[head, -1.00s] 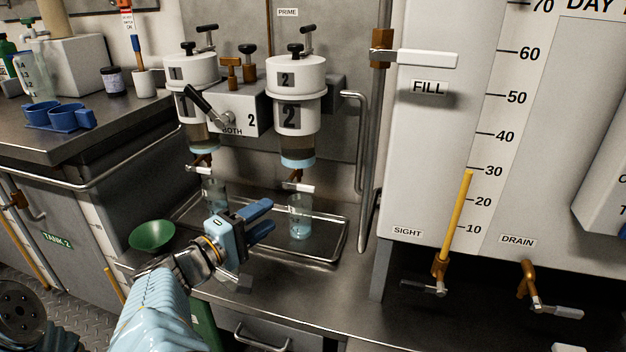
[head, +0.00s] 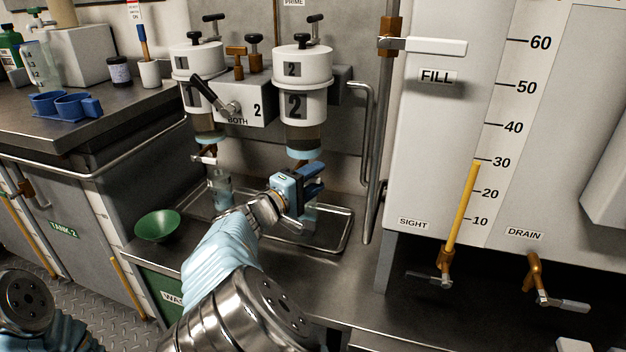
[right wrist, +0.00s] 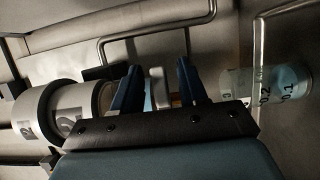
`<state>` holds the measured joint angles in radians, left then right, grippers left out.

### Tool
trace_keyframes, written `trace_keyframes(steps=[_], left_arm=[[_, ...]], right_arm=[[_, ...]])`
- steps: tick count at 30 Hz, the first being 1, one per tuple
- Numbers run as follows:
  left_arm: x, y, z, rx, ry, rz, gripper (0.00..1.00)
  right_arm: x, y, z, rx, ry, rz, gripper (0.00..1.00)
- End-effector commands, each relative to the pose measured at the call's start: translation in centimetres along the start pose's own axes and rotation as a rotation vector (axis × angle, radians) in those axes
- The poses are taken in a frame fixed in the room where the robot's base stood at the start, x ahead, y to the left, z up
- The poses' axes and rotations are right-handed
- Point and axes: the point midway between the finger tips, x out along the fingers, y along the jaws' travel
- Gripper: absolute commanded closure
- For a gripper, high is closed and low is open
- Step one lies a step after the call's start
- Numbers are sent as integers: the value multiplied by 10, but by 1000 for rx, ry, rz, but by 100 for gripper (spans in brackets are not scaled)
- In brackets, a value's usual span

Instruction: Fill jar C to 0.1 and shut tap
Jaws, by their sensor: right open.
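Jar C (right wrist: 235,85) shows in the right wrist view, lying sideways in the picture, with 0.2 and 0.1 marks and a bluish content around them; its exact level is unclear. In the head view the jar (head: 306,222) stands on the tray under filter 2, partly hidden by my right gripper. My right gripper (head: 312,182) is open at the tap below filter 2 (head: 303,100). In the right wrist view the tap's white lever (right wrist: 158,88) shows between the two blue fingers (right wrist: 160,86). The tap is mostly hidden in the head view. My left gripper is out of view.
A second jar (head: 220,188) stands under filter 1 (head: 197,62). The metal tray (head: 338,240) has a raised rim. A vertical pipe (head: 376,150) and the tank (head: 412,170) stand to the right. A green funnel (head: 158,225) sits left of the tray.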

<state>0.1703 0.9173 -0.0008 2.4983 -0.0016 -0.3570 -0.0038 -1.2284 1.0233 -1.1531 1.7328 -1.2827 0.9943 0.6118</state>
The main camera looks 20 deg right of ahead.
Motion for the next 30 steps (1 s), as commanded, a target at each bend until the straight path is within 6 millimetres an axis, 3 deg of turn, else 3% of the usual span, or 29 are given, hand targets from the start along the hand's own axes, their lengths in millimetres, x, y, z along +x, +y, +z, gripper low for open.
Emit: trace_keyframes(steps=[3, 12, 16, 23, 30], left_arm=[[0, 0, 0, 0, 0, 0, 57], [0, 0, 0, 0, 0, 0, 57], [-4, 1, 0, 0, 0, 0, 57], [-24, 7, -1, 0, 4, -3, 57], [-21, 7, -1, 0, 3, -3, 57]], right_arm=[[0, 0, 0, 0, 0, 0, 57], [-1, 0, 0, 0, 0, 0, 100], [-1, 3, 0, -35, 0, 14, 100], [-2, 19, -3, -331, 0, 136, 100], [-2, 17, -3, -352, 0, 145, 100]])
